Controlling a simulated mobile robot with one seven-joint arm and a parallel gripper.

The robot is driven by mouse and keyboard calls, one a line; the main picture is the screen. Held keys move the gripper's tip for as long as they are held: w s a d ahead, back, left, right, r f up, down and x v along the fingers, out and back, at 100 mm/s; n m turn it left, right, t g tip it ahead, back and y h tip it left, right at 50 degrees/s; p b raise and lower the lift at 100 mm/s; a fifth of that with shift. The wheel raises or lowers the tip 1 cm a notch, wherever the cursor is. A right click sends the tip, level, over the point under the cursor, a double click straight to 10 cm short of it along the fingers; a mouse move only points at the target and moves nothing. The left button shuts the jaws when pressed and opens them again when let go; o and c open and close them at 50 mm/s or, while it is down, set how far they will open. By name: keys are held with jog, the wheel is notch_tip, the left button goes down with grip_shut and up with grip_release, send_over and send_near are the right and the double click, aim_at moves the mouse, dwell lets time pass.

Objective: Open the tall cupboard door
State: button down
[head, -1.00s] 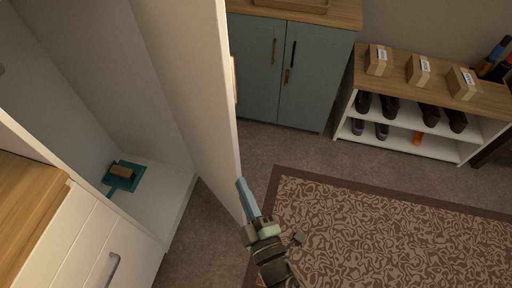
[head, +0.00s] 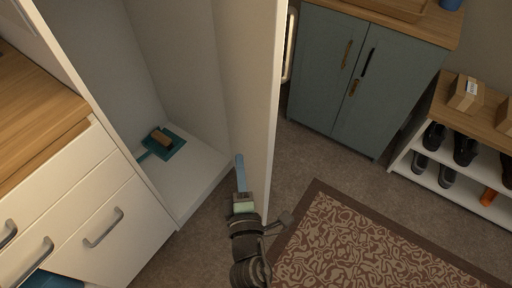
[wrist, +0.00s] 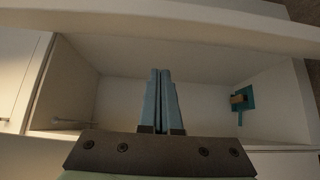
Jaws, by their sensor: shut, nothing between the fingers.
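The tall cupboard (head: 186,195) is at the left in the head view, with its white interior showing. Its tall white door (head: 250,85) stands open, swung out to the right of the opening. A pale handle (head: 289,45) shows at the door's outer side. My gripper (head: 239,158) is in front of the door's inner face, on the cupboard side of its free edge. I cannot tell whether it touches the door. In the wrist view, the blue fingers (wrist: 160,75) are together, empty, and point toward the cupboard interior (wrist: 205,95).
A teal dustpan (head: 178,146) with a brush lies on the cupboard floor. White drawers (head: 90,205) under a wooden counter (head: 40,100) stand at left. A blue-grey cabinet (head: 350,85), a shoe rack (head: 455,160) and a patterned rug (head: 350,245) are at right.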

jog(key=w+d+p, duration=0.2)
jog(key=w+d, duration=0.1)
jog(key=w, duration=0.2)
jog(key=shift+d, duration=0.25)
